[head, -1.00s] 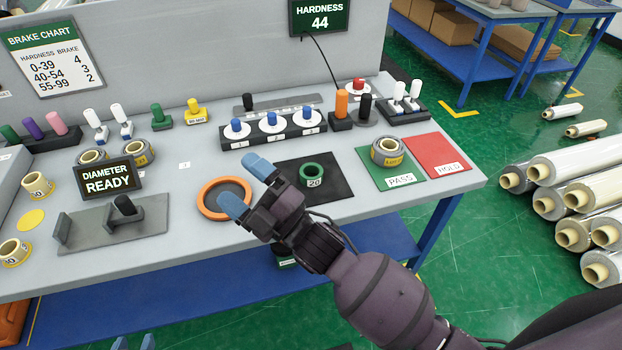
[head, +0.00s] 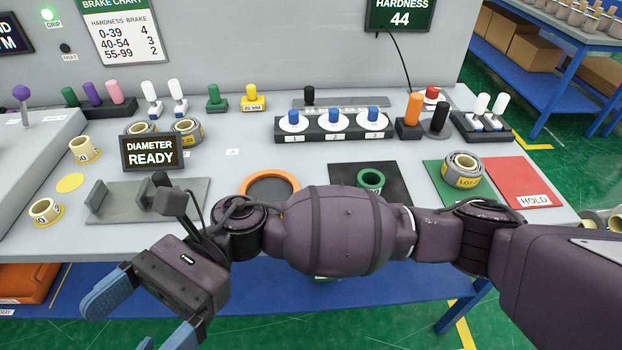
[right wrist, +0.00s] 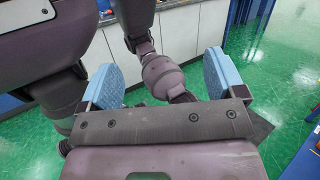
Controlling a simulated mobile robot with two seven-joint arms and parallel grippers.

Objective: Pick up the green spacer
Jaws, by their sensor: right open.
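The green spacer (head: 371,180) is a short green ring on a black mat (head: 340,176) near the front right of the bench. My right gripper (head: 146,314) is open and empty, in front of the bench's front edge at lower left, well away from the spacer. Its two blue fingers show apart in the right wrist view (right wrist: 160,80), with nothing between them.
An orange ring (head: 268,179) lies left of the mat. A wrapped roll (head: 462,168) stands on the green pad to its right, beside the red HOLD pad (head: 510,176). Behind is a dark rack (head: 347,135) with blue-knobbed discs. The DIAMETER sign (head: 151,152) stands left.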

